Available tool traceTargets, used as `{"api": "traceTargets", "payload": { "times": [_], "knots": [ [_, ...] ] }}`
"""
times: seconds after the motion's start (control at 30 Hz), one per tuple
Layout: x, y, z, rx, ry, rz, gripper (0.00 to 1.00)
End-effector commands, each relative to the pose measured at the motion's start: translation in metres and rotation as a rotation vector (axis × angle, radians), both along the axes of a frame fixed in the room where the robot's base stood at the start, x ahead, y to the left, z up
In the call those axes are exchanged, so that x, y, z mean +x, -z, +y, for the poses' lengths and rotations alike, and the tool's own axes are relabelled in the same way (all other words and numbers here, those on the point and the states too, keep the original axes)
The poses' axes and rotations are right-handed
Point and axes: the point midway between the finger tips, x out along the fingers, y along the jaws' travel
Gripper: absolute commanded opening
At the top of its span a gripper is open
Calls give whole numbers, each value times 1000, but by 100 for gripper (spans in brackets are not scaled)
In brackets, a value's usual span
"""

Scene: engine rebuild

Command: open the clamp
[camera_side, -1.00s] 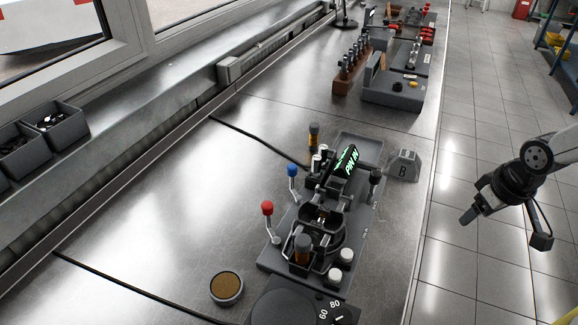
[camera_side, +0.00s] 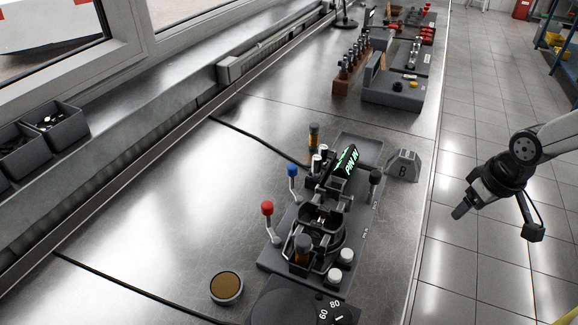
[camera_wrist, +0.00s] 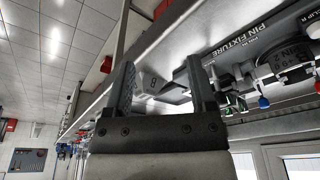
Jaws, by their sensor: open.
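A dark pin fixture (camera_side: 285,262) stands on the bench in the side view, with a lit green "PIN IN" display (camera_side: 346,160). A red-knobbed lever (camera_side: 268,210) and a blue-knobbed lever (camera_side: 292,171) rise upright on its left side. Dark curved jaws (camera_side: 320,222) sit in its middle; I cannot tell which part is the clamp or whether it is shut. My gripper (camera_side: 460,212) is off the bench's right edge, apart from the fixture. In the wrist view my gripper (camera_wrist: 163,85) shows two spread, empty fingers, with the fixture's labelled edge (camera_wrist: 240,45) beyond the right one.
A grey block marked B (camera_side: 403,166) stands right of the fixture near the bench edge. A round brown-topped puck (camera_side: 226,287) and a numbered dial (camera_side: 290,308) are in front. A wooden tool rack (camera_side: 347,80) stands farther back. The bench left of the fixture is mostly clear.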

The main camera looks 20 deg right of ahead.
Motion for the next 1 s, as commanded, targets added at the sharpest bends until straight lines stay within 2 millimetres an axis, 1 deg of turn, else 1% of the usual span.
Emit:
{"api": "traceTargets", "payload": {
  "times": [0.17, 0.27, 0.4, 0.47, 0.67, 0.7, 0.87, 1.0],
  "knots": [
    [34, -8, 20, 0, -52, 20, 72],
    [56, -13, 37, -1, -89, 33, 72],
    [87, -20, 65, -3, -143, 56, 72],
    [99, -23, 78, -4, -166, 65, 72],
    [133, -30, 124, -11, -240, 98, 72],
    [139, -32, 134, -12, -255, 103, 72],
    [158, -36, 176, -19, -316, 126, 72],
    [170, -39, 214, -28, -370, 147, 72]
  ]
}}
